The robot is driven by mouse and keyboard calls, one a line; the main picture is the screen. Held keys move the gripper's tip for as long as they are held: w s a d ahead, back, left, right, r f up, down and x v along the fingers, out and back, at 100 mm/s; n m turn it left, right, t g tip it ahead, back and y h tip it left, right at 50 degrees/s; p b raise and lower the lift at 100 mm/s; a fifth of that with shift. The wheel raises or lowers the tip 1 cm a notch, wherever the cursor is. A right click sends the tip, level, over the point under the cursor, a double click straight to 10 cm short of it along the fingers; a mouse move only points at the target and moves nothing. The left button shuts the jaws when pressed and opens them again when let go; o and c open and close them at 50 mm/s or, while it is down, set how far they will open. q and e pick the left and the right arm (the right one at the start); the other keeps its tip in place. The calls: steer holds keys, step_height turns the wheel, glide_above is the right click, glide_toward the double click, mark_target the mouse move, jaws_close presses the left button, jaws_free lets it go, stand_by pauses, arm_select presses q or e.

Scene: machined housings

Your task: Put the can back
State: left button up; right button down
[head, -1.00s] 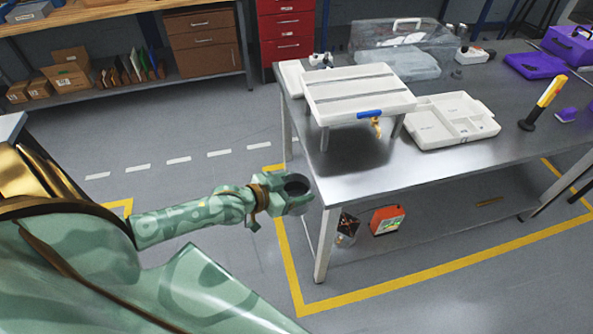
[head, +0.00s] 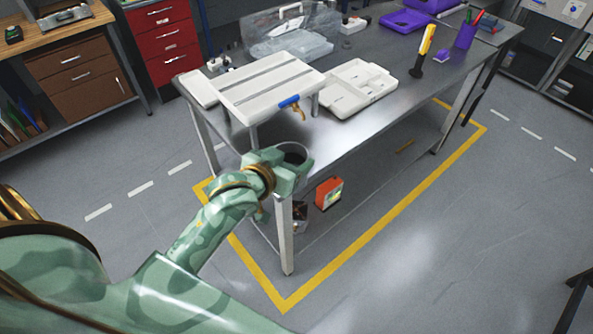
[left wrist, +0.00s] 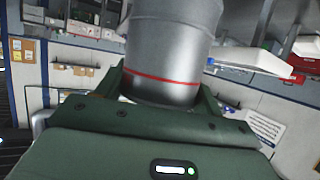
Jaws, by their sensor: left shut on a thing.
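My left gripper (head: 290,162) is shut on the can, a grey metal cylinder. In the head view only the dark open top of the can (head: 294,152) shows between the fingers. In the left wrist view the can (left wrist: 165,60) fills the middle, with a red line around it near the gripper. In the head view the gripper appears over the near left corner of the steel table (head: 350,138); I cannot tell its exact height above it. My right gripper is not in view.
A white raised stand (head: 268,90) with a blue-handled tap and a white compartment tray (head: 358,88) are on the table. A yellow-handled tool (head: 424,48) and a purple pen cup (head: 466,36) stand farther right. An orange box (head: 328,192) is on the lower shelf.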

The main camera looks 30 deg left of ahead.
arm_select(q)
steer(key=shift+a+y, duration=0.3)
steer(key=shift+a+f, duration=0.25)
steer(key=shift+f, duration=0.05)
steer(key=w+a+f+b, duration=0.2)
steer(key=w+f, duration=0.1)
steer(key=f, duration=0.1)
steer(key=w+a+f+b, duration=0.2)
steer(key=w+a+f, duration=0.1)
steer(key=w+f, duration=0.1)
steer(key=w+a+f+b, duration=0.2)
steer(key=w+a+f, duration=0.1)
steer(key=w+f, duration=0.1)
steer(key=shift+a+f, duration=0.2)
steer(key=shift+f, duration=0.4)
steer(key=shift+r, duration=0.1)
steer(key=shift+s, duration=0.1)
